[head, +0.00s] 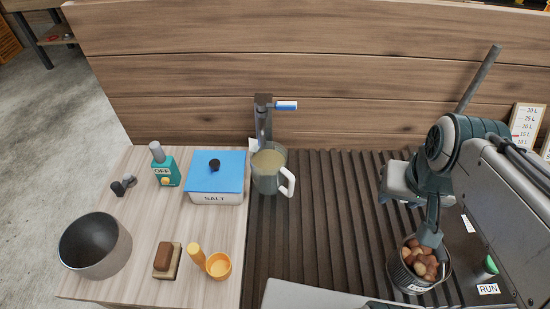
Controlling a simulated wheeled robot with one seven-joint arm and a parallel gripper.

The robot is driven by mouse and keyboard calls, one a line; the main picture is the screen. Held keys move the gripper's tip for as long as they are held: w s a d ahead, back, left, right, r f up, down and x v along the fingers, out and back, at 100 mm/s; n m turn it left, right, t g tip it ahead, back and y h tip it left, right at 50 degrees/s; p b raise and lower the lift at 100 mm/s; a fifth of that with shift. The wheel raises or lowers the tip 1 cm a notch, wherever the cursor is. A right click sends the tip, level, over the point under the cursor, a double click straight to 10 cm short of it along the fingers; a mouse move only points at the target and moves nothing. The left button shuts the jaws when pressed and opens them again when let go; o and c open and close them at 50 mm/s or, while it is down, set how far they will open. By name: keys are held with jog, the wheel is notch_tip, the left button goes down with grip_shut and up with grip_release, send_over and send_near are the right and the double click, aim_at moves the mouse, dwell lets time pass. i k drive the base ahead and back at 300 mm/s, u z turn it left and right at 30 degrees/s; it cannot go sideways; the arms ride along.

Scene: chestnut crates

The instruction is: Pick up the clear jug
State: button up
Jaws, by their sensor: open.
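The clear jug (267,182) stands upright below a tap (263,119) at the back of the dark ribbed surface. It holds a pale yellowish liquid, and its white handle faces right. My gripper (420,222) is far to the right of the jug, over or beside a metal pot (408,281) of brown chestnuts. It is open and apart from the jug. Part of the fingers is hard to make out against the pot and the dark surface.
Left of the jug is a blue-lidded salt box (216,197). The ribbed surface (325,220) between jug and gripper is clear. A wooden wall (350,85) stands behind.

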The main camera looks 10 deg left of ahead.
aim_at(267, 164)
jog(key=z, duration=1.3)
jog(key=k, duration=1.3)
jog(key=u, duration=1.6)
jog(key=i, duration=0.5)
jog(key=u, duration=0.1)
